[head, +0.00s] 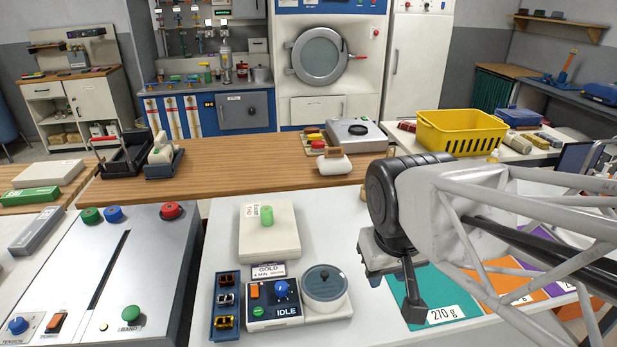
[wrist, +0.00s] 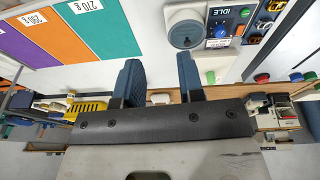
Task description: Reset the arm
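My arm reaches in from the right in the head view, over the white table. My gripper (head: 398,290) hangs above the teal panel marked 270 g (head: 436,290); one dark finger shows clearly there. In the wrist view the two blue-grey fingers of my gripper (wrist: 159,75) stand well apart. Nothing is between them, so it is open and empty. I cannot tell its exact height above the table.
Left of my gripper is a device labelled IDLE (head: 287,312) with a round grey lid (head: 325,283). Behind stand a pale box (head: 268,240) with a green knob and a wooden counter (head: 230,160). A yellow basket (head: 460,132) is at the back right.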

